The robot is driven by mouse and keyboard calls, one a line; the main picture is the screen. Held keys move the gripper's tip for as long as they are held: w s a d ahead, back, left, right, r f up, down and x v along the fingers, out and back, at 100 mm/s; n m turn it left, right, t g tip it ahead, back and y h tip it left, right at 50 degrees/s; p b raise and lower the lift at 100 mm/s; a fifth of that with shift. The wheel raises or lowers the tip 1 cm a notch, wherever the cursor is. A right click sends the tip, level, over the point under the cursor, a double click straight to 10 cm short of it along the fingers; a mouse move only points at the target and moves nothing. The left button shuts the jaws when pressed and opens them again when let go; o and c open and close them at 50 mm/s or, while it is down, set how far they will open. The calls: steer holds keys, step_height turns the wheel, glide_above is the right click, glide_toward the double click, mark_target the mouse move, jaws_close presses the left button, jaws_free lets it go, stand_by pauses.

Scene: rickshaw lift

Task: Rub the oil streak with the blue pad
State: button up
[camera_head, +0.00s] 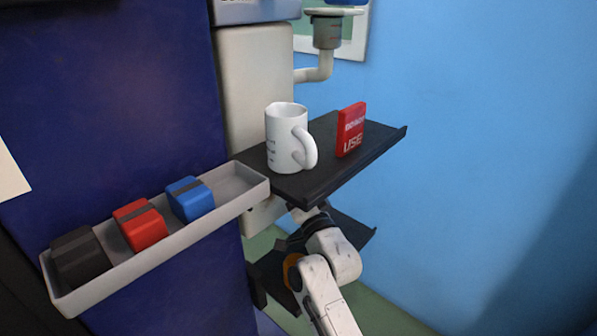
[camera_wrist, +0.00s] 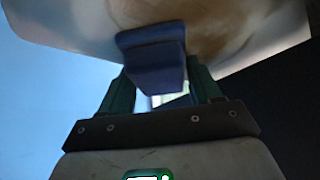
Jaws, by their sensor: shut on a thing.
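In the wrist view, my gripper (camera_wrist: 161,84) is shut on a dark blue pad (camera_wrist: 152,60), with one green finger on either side. The pad is up against or very close to a pale surface (camera_wrist: 75,25); I cannot tell if it touches. A brown smear, the oil streak (camera_wrist: 208,30), spreads on that surface behind and to the right of the pad. In the head view my gripper is hidden below the dark shelf, with only my arm showing. Another blue block (camera_head: 190,199) lies in the grey tray (camera_head: 160,250).
The tray also holds a red block (camera_head: 140,225) and a black block (camera_head: 79,258). A white mug (camera_head: 286,137) and a red box (camera_head: 350,130) stand on the dark shelf (camera_head: 330,180) above my arm. A blue wall (camera_head: 480,150) is at the right.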

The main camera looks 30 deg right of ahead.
steer(key=shift+s+a+r+p, duration=0.1)
steer(key=shift+s+a+p, duration=0.15)
steer(key=shift+a+p, duration=0.75)
steer(key=shift+s+a+r+p, duration=0.15)
steer(key=shift+a+p, duration=0.25)
steer(key=shift+p, duration=1.05)
steer(key=shift+s+a+f+p, duration=0.25)
steer(key=shift+a+p, duration=0.1)
steer(key=shift+p, duration=0.3)
steer(key=shift+a+r, duration=0.1)
